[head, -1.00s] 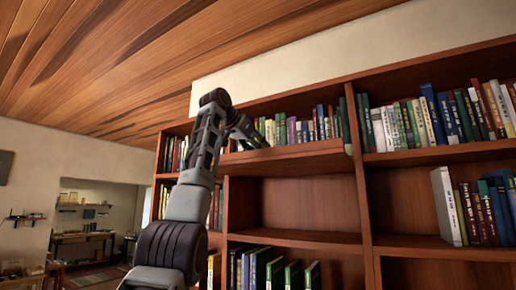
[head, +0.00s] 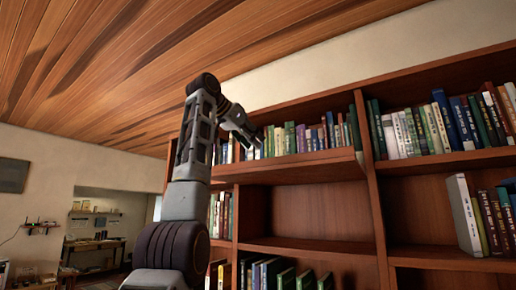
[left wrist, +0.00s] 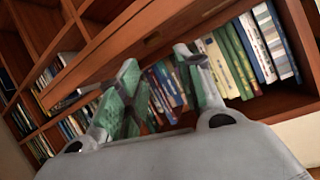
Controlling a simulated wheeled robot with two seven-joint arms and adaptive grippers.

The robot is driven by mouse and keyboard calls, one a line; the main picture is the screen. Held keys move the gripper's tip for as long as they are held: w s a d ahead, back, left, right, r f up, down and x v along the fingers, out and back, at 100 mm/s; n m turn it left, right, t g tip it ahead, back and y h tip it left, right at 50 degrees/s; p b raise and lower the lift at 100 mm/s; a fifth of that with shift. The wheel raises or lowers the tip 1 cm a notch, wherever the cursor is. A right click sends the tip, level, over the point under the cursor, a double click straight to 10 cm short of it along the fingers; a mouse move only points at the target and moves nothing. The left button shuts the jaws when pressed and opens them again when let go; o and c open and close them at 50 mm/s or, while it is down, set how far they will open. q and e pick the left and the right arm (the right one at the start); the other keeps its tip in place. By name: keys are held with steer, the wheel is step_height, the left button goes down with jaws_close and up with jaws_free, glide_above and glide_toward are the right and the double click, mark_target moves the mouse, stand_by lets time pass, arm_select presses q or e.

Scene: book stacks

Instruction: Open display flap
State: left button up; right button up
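The display flap looks to be the wooden board (head: 290,168) above the empty middle compartment of the bookcase. It stands out roughly level, with its front edge forward of the shelves. In the left wrist view the board (left wrist: 110,58) runs diagonally and has a dark slot in it. My left gripper (head: 250,138) is at the board's left part, close to the upper row of books. In the left wrist view its two fingers (left wrist: 158,82) are spread, with nothing held between them. Whether a finger touches the board is unclear. My right gripper is not in view.
Upper books (head: 310,138) stand just behind the gripper. More books (head: 440,125) fill the shelf to the right. The compartment (head: 300,212) below the board is empty, with books (head: 270,272) beneath it. The wood ceiling is above; open room lies to the left.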

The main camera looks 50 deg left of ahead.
arm_select(q)
steer(key=v, duration=0.2)
steer(key=shift+s+r, duration=0.15)
steer(key=shift+s, duration=0.25)
steer(key=shift+w, duration=0.1)
stand_by(0.4)
